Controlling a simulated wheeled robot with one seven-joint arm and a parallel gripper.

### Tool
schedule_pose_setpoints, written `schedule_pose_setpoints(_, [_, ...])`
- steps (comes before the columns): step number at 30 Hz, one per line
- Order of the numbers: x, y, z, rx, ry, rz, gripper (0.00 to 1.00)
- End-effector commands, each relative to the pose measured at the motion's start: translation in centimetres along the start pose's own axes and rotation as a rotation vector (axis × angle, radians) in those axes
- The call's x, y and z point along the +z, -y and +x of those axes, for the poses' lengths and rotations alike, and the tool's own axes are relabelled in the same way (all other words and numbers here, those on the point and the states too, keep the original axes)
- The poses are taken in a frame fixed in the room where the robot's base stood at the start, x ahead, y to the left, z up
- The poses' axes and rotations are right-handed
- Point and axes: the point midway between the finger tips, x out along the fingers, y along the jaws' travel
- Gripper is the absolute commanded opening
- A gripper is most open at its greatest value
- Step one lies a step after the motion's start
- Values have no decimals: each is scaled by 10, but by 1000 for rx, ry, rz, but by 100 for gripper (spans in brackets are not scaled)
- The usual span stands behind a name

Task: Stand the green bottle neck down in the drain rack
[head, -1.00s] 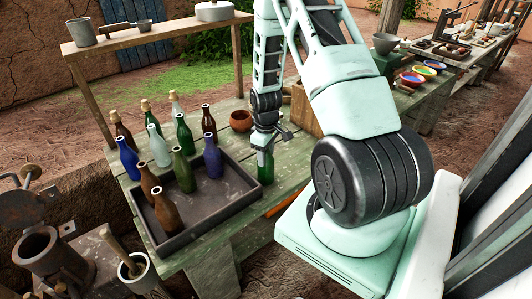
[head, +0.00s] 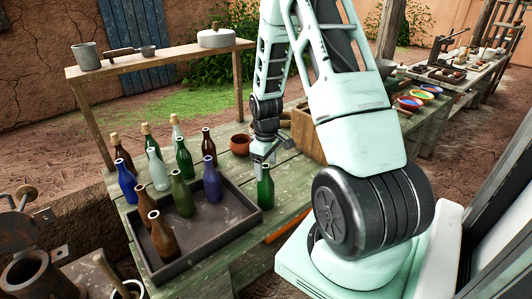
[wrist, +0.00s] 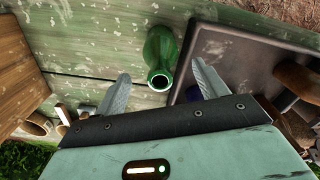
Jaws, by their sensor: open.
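A green bottle (head: 265,193) stands upright, mouth up, on the table just right of the dark tray. In the wrist view the green bottle (wrist: 162,50) shows its open mouth toward the camera, between the lines of my two fingers. My gripper (head: 262,166) is open and empty, just above and beside the bottle's neck; I see no grip on it. Other green bottles, one dark (head: 184,158) and one olive (head: 181,197), stand among the bottles at the tray. I cannot make out a drain rack for certain.
The dark tray (head: 232,190) holds several brown, blue and green bottles, and corked ones stand behind it. A terracotta pot (head: 240,145) and a wooden box (head: 304,135) stand behind my gripper. A raised shelf (head: 160,60) runs along the back.

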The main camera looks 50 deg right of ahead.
Motion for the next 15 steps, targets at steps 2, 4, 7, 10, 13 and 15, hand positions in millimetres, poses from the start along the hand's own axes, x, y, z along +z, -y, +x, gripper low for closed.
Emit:
schedule_pose_setpoints(2, [-1,-1,-15,4,-5,1,72])
schedule_pose_setpoints(4, [-1,-1,-28,4,-4,1,72])
schedule_pose_setpoints(7, [-1,-1,-44,4,-4,0,72])
schedule_pose_setpoints(10, [-1,0,-56,2,-2,0,72])
schedule_pose_setpoints(13, [0,0,-64,1,-1,1,72])
schedule_pose_setpoints(15, [0,0,-66,0,0,1,72])
